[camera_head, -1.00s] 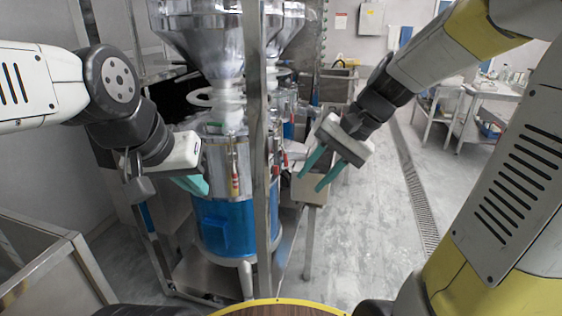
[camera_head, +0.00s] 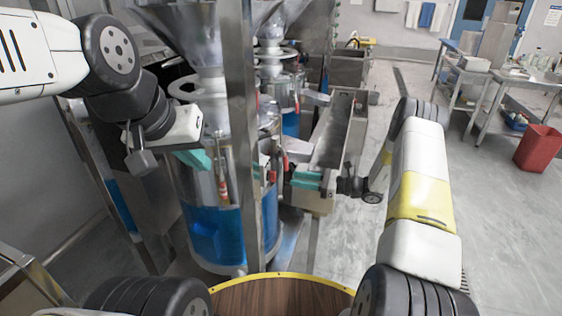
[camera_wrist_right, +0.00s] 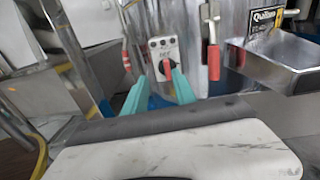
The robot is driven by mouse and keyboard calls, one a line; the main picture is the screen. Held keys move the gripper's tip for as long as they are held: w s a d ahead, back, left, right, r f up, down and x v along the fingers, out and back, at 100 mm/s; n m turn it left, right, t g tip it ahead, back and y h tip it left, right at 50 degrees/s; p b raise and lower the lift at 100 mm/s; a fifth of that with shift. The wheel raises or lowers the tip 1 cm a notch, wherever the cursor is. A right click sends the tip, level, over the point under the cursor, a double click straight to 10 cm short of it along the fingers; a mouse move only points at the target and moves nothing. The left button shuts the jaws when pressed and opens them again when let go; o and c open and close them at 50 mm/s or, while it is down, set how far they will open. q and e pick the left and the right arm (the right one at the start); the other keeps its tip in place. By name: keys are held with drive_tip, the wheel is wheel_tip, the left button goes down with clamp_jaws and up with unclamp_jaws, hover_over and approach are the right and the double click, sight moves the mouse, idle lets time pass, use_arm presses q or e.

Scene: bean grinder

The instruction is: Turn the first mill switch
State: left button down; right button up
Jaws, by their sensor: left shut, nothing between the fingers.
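The first mill (camera_head: 215,235) has a blue lower drum and a steel upper body. Its switch box (camera_wrist_right: 164,52) shows in the right wrist view, a pale panel with a red switch (camera_wrist_right: 166,67). My right gripper (camera_wrist_right: 161,78) is open, its teal fingers apart with their tips at the red switch, one on either side. I cannot tell whether they touch it. In the head view my right gripper (camera_head: 306,178) is at the mill's right side, and the switch is not clear there. My left gripper (camera_head: 196,158) is shut and empty by the mill's left side.
A steel frame post (camera_head: 238,130) stands in front of the mill. A second mill (camera_head: 283,95) is behind. A steel tray (camera_wrist_right: 285,62) juts out right of the switch box, and red-handled latches (camera_wrist_right: 213,62) are close by. Floor at right is clear up to a red bin (camera_head: 538,148).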

sight(272, 176)
drive_tip(key=w+f+x, duration=0.1)
drive_tip(key=x, duration=0.6)
drive_tip(key=shift+w+f+m+t, duration=0.2)
drive_tip(key=shift+m+t, duration=0.1)
drive_tip(key=shift+m, duration=0.1)
drive_tip(key=shift+a, duration=0.15)
clamp_jaws()
